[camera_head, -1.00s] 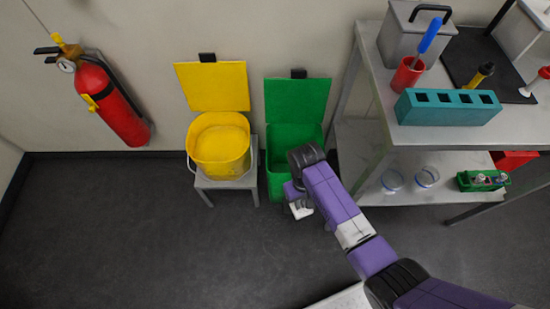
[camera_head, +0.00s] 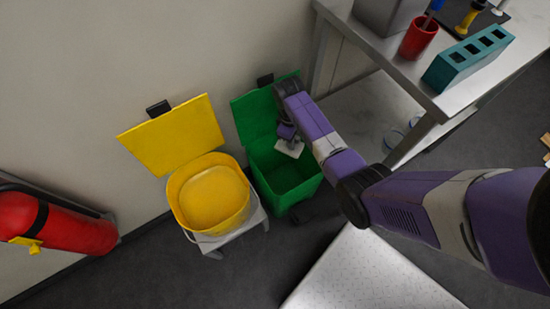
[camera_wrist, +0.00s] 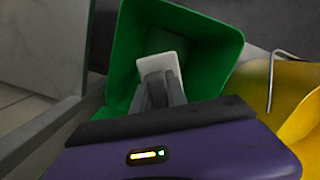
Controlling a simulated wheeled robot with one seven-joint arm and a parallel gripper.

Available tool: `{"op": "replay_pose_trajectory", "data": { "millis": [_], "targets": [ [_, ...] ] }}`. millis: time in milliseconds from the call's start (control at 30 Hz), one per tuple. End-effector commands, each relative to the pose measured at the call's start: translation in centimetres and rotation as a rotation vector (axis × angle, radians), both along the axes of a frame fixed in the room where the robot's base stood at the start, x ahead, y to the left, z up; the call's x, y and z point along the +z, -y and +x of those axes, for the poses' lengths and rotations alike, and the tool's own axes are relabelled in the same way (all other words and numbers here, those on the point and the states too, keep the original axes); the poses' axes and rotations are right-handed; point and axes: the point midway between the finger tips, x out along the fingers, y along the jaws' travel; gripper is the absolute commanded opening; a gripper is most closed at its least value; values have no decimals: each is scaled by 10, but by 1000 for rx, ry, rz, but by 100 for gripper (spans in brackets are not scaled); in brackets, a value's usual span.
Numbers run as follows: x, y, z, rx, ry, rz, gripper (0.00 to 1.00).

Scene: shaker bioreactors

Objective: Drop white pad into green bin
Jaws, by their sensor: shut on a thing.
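The green bin (camera_head: 283,185) stands on the floor with its lid (camera_head: 256,106) raised against the wall. It also shows in the wrist view (camera_wrist: 210,45), open side facing the camera. The white pad (camera_head: 290,148) is a small flat square. My gripper (camera_head: 286,134) is shut on the pad and holds it over the bin's opening, near the lid side. In the wrist view the pad (camera_wrist: 160,66) sticks out beyond the fingertips of my gripper (camera_wrist: 159,88), with the bin's inside behind it. The fingers are partly hidden by my arm in the head view.
A yellow bin (camera_head: 210,195) with raised lid stands left of the green bin on a small stand (camera_head: 240,228). A metal table (camera_head: 385,50) with a red cup (camera_head: 419,37) and teal rack (camera_head: 468,58) is at right. A fire extinguisher (camera_head: 60,225) hangs at left.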

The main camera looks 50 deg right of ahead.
Motion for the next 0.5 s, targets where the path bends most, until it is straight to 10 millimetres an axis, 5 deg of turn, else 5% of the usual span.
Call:
{"op": "replay_pose_trajectory", "data": {
  "millis": [500],
  "targets": [
    [-43,4,-1,4,0,0,0]
  ]
}}
